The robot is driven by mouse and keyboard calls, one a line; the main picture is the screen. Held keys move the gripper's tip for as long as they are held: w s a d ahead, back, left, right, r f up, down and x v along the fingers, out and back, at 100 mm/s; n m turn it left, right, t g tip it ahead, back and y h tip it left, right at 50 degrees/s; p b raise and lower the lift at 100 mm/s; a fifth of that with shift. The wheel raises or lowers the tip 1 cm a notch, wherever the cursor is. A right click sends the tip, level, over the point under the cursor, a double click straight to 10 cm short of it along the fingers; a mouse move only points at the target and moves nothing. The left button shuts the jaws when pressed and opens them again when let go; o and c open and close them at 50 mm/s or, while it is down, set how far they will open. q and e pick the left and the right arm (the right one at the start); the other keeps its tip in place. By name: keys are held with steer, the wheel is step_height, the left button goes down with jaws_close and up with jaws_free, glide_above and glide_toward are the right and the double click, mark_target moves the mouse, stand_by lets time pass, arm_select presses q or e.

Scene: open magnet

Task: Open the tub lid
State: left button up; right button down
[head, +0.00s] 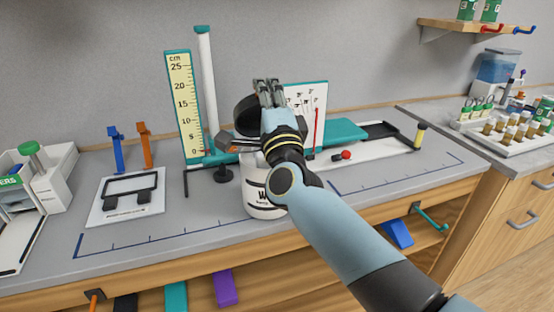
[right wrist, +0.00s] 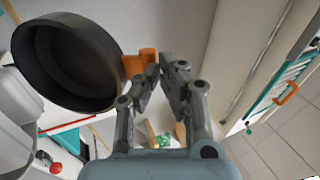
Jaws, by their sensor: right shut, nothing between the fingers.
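The white tub (head: 262,205) stands on the grey bench, partly hidden behind my right arm. Its dark round lid (head: 246,115) is tipped up above the tub, steeply tilted. In the right wrist view the lid (right wrist: 70,60) shows as a black shallow cup with an orange tab (right wrist: 138,64) at its edge. My right gripper (head: 268,84) is shut and empty, beside the lid's upper right edge. In the right wrist view its fingertips (right wrist: 163,68) are close to the orange tab; whether they touch it I cannot tell. My left gripper is not in view.
A yellow centimetre scale (head: 183,105) and a white column (head: 207,90) stand behind the tub to the left. A white-and-teal track (head: 370,150) lies to the right. A white plate with a black frame (head: 127,205) lies at left. The front bench strip is mostly clear.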

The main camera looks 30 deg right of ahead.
steer(key=x, duration=0.5)
steer(key=shift+w+d+f, duration=0.1)
steer(key=shift+w+d, duration=0.05)
steer(key=shift+w, duration=0.3)
steer(key=shift+f+b+x, duration=0.2)
steer(key=shift+b+x, duration=0.15)
steer(key=shift+x, duration=0.75)
steer(key=shift+w, duration=0.1)
